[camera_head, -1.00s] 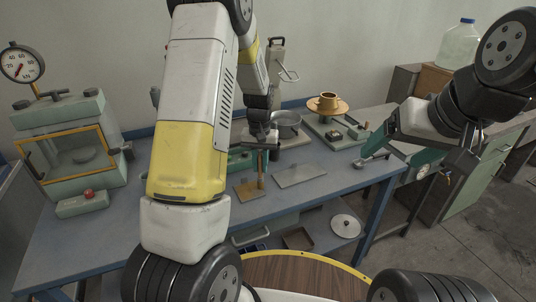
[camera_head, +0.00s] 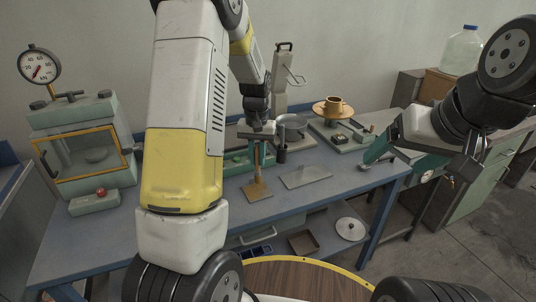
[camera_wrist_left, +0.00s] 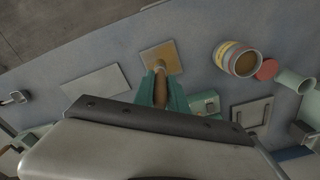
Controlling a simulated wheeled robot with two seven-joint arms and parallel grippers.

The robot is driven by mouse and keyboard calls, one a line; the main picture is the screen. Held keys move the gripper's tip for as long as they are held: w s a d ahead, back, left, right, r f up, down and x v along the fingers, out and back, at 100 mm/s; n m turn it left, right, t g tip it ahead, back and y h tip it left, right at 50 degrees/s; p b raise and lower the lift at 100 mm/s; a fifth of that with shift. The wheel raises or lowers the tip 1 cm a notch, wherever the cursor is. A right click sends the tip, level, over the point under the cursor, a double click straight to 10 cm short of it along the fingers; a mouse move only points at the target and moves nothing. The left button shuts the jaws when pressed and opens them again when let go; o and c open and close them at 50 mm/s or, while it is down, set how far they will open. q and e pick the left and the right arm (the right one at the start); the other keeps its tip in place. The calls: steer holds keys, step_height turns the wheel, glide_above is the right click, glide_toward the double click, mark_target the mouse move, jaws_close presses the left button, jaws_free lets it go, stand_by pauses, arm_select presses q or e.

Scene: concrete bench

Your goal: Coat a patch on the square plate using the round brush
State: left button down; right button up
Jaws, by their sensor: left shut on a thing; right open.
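The square plate (camera_head: 262,194) is tan and lies flat on the blue bench; it also shows in the left wrist view (camera_wrist_left: 172,49). My left gripper (camera_head: 259,158) is shut on the round brush (camera_head: 257,174), gripping its wooden handle. The brush is close to upright with its lower end over the plate; the handle also shows between the green fingers in the left wrist view (camera_wrist_left: 160,92). The bristles are hard to make out, and I cannot tell whether they touch the plate. My right gripper (camera_head: 393,171) is open and empty near the bench's right end.
A flat grey plate (camera_head: 305,177) lies right of the square plate. In the left wrist view an open tin (camera_wrist_left: 222,52) with brown contents stands beside a red disc (camera_wrist_left: 267,69).

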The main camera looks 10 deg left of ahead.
arm_select(q)
steer(key=shift+r, duration=1.35)
